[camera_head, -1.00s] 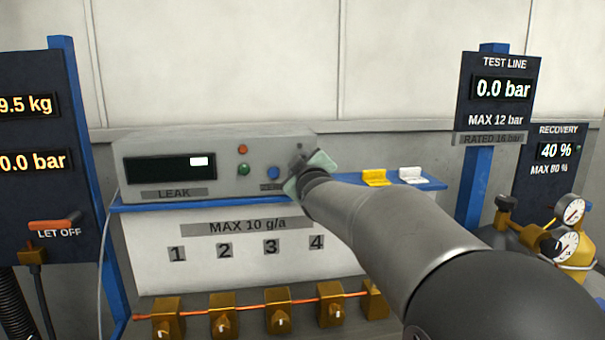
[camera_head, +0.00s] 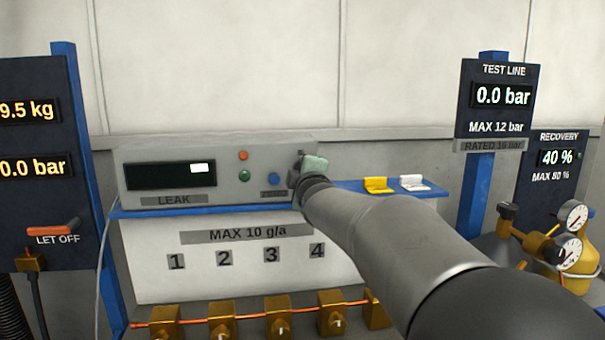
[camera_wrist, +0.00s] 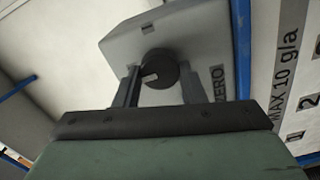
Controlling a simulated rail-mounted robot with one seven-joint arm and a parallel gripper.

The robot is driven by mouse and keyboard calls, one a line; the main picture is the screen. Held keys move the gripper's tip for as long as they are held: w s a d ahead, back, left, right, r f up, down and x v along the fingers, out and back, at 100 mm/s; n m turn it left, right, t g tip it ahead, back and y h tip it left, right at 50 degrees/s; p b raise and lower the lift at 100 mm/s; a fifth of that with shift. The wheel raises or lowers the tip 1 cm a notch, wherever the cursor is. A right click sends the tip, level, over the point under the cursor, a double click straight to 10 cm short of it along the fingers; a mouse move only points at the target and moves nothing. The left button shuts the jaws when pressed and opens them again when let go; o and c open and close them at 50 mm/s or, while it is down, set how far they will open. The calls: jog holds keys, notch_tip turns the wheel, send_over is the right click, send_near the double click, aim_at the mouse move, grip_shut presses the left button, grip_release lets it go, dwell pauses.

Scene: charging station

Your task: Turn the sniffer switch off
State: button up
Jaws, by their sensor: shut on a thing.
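The sniffer box (camera_head: 218,155) is a grey unit marked LEAK on a blue shelf, with a lit display (camera_head: 170,175). Its dark round knob, the sniffer switch (camera_wrist: 159,66), shows in the wrist view with a pale notch on the left part of its face. My gripper (camera_wrist: 161,88) has a finger on each side of the knob and is shut on it. In the head view my gripper (camera_head: 298,170) is at the right end of the box front, and my arm hides most of the knob there.
A red button (camera_head: 243,155), a green button (camera_head: 244,175) and a blue button (camera_head: 274,179) sit left of my gripper. Yellow (camera_head: 376,185) and white (camera_head: 412,183) blocks lie on the shelf at right. Brass valves (camera_head: 277,323) line the pipe below.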

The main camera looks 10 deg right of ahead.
dwell(0.3)
jog(key=o, duration=1)
jog(key=s+p, duration=0.4)
jog(key=s, duration=1.3)
jog(key=shift+s+a, duration=0.2)
